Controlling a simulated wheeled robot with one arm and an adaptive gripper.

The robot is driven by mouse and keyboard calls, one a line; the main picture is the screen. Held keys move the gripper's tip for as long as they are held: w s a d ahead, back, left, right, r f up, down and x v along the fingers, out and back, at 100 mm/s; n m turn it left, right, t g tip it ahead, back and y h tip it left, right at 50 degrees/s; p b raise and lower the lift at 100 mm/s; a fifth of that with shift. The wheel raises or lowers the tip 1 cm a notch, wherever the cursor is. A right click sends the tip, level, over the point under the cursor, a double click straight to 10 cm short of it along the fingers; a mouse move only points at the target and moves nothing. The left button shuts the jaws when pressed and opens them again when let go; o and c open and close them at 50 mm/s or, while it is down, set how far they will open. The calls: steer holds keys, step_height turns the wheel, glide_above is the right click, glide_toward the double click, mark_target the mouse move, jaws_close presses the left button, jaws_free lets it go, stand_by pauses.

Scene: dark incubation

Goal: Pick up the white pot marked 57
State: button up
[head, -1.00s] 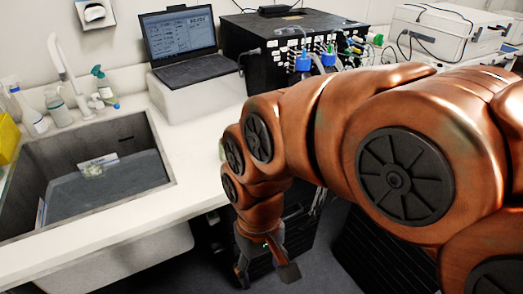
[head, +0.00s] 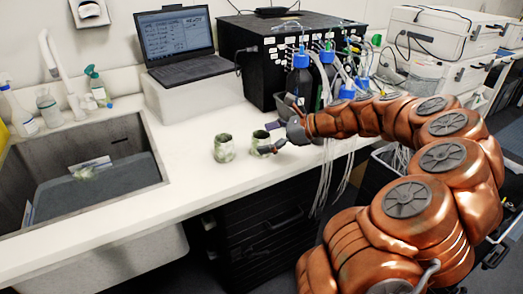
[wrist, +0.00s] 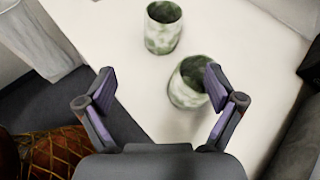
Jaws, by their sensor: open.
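Two small pots, pale with green mottling, stand upright on the white counter. The left pot (head: 224,148) is clear of my gripper; it appears farther away in the wrist view (wrist: 163,30). The right pot (head: 258,142) is just in front of my gripper (head: 271,138). In the wrist view my gripper (wrist: 160,76) is open and empty, and this nearer pot (wrist: 184,90) lies right of centre, partly hidden behind the right fingertip. I cannot tell whether they touch. No number 57 is readable on either pot.
The white counter (head: 190,190) is free to the left of the pots. A sink (head: 90,165) is at the left. A laptop (head: 175,45) stands on a white box behind. Blue-capped bottles (head: 299,75) and tubes stand close behind my arm.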

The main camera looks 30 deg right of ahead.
mark_target(262, 142)
steer(key=d+m, duration=0.1)
steer(key=d, duration=0.1)
steer(key=d+f+m+t, duration=0.1)
steer(key=d, duration=0.2)
steer(key=shift+s+f+m+h, duration=0.2)
steer(key=shift+m+h, duration=0.1)
steer(key=shift+h, duration=0.1)
steer(key=shift+w+d+f+t, duration=0.15)
steer(key=shift+d+t, duration=0.1)
steer(key=shift+t, duration=0.05)
steer(key=shift+f+p+x, duration=0.25)
steer(key=shift+x, duration=1.6)
steer(key=shift+f+p+x, duration=0.2)
steer(key=shift+p+x, duration=0.05)
steer(key=shift+x, duration=1.65)
steer(key=shift+d, duration=0.2)
steer(key=c, duration=1.3)
